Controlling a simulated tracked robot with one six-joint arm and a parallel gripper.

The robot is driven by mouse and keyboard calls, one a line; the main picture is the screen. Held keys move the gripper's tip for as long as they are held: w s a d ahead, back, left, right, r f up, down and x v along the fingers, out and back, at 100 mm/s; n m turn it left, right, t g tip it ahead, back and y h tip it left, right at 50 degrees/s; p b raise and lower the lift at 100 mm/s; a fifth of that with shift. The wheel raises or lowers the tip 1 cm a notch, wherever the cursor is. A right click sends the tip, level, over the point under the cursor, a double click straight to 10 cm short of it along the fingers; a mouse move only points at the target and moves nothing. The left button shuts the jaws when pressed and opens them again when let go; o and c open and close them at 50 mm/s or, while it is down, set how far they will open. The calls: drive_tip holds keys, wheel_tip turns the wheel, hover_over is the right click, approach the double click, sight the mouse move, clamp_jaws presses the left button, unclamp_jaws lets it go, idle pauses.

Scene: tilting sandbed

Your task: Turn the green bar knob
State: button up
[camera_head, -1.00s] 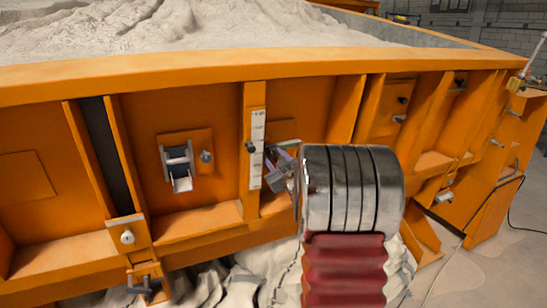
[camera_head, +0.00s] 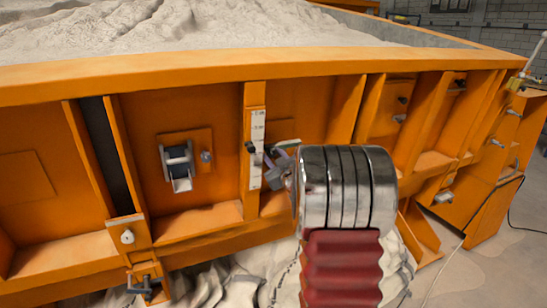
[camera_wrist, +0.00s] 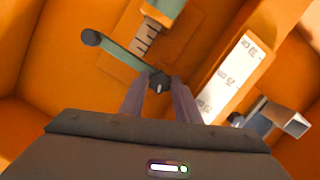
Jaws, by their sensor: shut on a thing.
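The green bar knob (camera_wrist: 122,54) shows in the wrist view as a slim dull-green bar with a dark rounded end at upper left. It runs diagonally down to the right, to my fingertips. My gripper (camera_wrist: 159,88) is shut on the bar near its lower right end, by a small dark fitting. The fingers hide part of that end. In the head view my gripper (camera_head: 277,174) is at the orange wall, just right of the white scale strip. A small pale-green piece shows just above it; my wrist hides most of the area.
The white scale strip (camera_head: 257,145) is on an upright rib close left of my gripper. A metal latch (camera_head: 178,167) sits further left on the orange wall (camera_head: 60,150). Orange ribs (camera_head: 345,110) stand to the right. Sand (camera_head: 190,25) fills the bed above.

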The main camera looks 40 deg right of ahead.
drive_tip(key=shift+m+y, duration=0.4)
drive_tip(key=shift+m, duration=0.8)
drive_tip(key=o, duration=0.7)
